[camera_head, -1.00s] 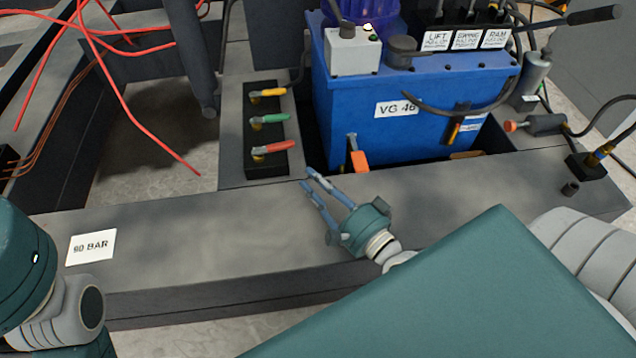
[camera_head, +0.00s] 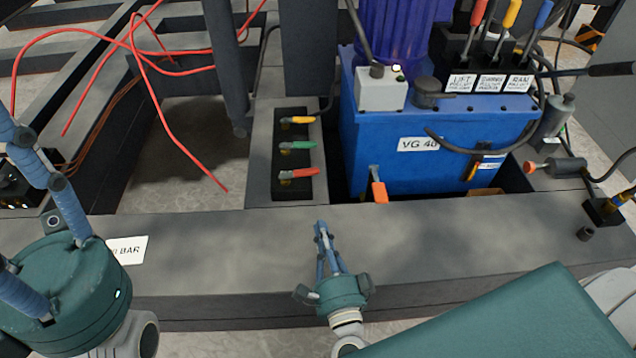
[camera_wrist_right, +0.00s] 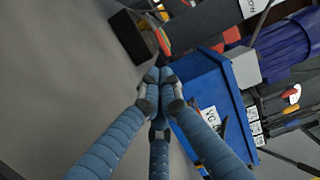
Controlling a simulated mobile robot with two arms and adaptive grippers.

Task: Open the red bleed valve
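The red valve handle (camera_head: 298,174) is the nearest of three on a black block, below the green handle (camera_head: 296,146) and yellow handle (camera_head: 298,120). It points to the right. My right gripper (camera_head: 321,227) is in front of the block, over the grey beam, apart from the red handle and slightly to its right. Its fingertips meet with nothing between them in the right wrist view (camera_wrist_right: 160,76). There, a red handle (camera_wrist_right: 163,42) shows ahead, beyond the fingertips. My left gripper (camera_head: 12,205) is at the left edge with fingers spread; its fingertips are partly cut off.
A blue tank (camera_head: 415,158) stands right of the valves, with an orange-ended lever (camera_head: 379,190) on its near side. A grey beam (camera_head: 220,250) runs across the front, bearing a white label (camera_head: 128,250). Red hoses (camera_head: 185,150) hang at the back left.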

